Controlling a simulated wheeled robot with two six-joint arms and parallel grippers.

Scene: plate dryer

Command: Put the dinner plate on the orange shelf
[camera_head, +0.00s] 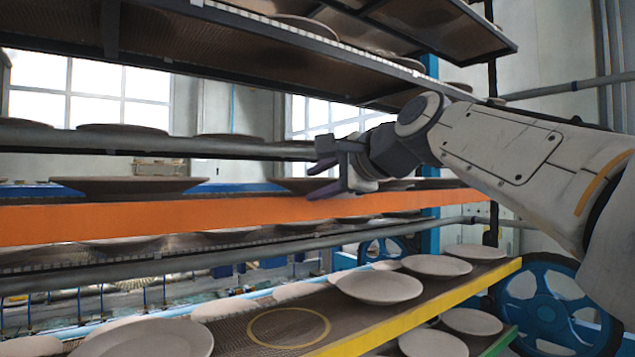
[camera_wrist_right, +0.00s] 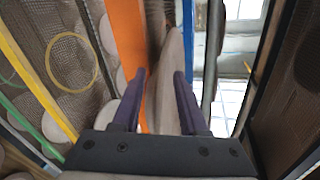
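The orange shelf (camera_head: 230,212) runs across the middle of the head view as a long orange edge. A dinner plate (camera_head: 290,184) lies at that shelf, just left of my right gripper (camera_head: 322,180). In the right wrist view, this plate (camera_wrist_right: 168,88) appears nearly edge-on between the purple fingers of my right gripper (camera_wrist_right: 160,88). The fingers are apart, with a gap showing orange edge (camera_wrist_right: 127,45) on the left side of the plate. Another plate (camera_head: 130,185) rests on the orange shelf farther left. My left gripper is not in view.
Dark shelves with plates run close above. Below, a yellow-edged shelf (camera_head: 430,310) holds several plates, such as one plate (camera_head: 380,287), and a bare spot with a yellow ring (camera_head: 289,327). Grey rails (camera_head: 150,270) cross in front. A blue wheel (camera_head: 545,312) stands at lower right.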

